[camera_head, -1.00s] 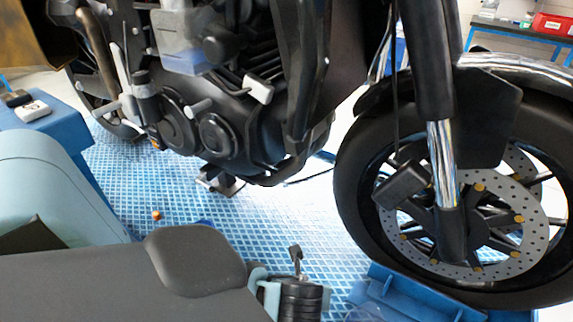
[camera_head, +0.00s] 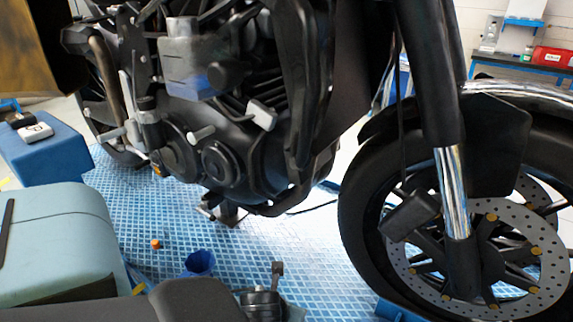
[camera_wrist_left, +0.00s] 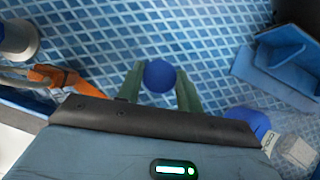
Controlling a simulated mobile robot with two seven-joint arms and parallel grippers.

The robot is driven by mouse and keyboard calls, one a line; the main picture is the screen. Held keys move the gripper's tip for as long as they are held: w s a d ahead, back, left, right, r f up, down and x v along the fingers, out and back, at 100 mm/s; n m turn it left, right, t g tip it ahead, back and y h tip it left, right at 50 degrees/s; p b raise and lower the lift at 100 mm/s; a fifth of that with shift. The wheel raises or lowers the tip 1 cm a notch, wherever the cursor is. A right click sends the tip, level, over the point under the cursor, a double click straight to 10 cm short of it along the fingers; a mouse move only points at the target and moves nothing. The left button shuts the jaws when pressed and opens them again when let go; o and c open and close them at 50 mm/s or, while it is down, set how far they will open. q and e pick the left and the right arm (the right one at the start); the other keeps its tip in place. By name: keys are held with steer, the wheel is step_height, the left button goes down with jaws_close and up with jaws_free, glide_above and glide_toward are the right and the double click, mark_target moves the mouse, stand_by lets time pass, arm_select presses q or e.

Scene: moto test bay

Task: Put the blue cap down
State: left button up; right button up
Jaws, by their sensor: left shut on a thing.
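The blue cap (camera_wrist_left: 160,76) is round and sits between the two greenish fingers of my left gripper (camera_wrist_left: 159,88) in the left wrist view. The gripper is shut on it. Blue patterned floor shows behind it; I cannot tell how high it is above the floor. In the head view my left arm comes in along the bottom left, and the cap cannot be made out there. My right gripper is in neither view.
A motorcycle (camera_head: 230,165) stands over the tiled floor, its front wheel (camera_head: 365,215) at right. A blue funnel-like thing (camera_head: 200,262) and a small orange piece (camera_head: 155,244) are on the floor. The left wrist view shows an orange-and-black tool (camera_wrist_left: 55,76) and a blue stand (camera_wrist_left: 275,70).

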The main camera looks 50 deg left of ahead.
arm_select(q)
step_height(320, 180, down, 3)
steer(key=shift+s+f+b, duration=0.1)
steer(key=shift+b, duration=0.25)
steer(key=shift+f, duration=0.3)
steer(key=shift+f, duration=0.25)
step_height(320, 180, down, 3)
steer(key=shift+f+b, duration=0.2)
steer(key=shift+b, duration=0.5)
steer(key=o, duration=1.2)
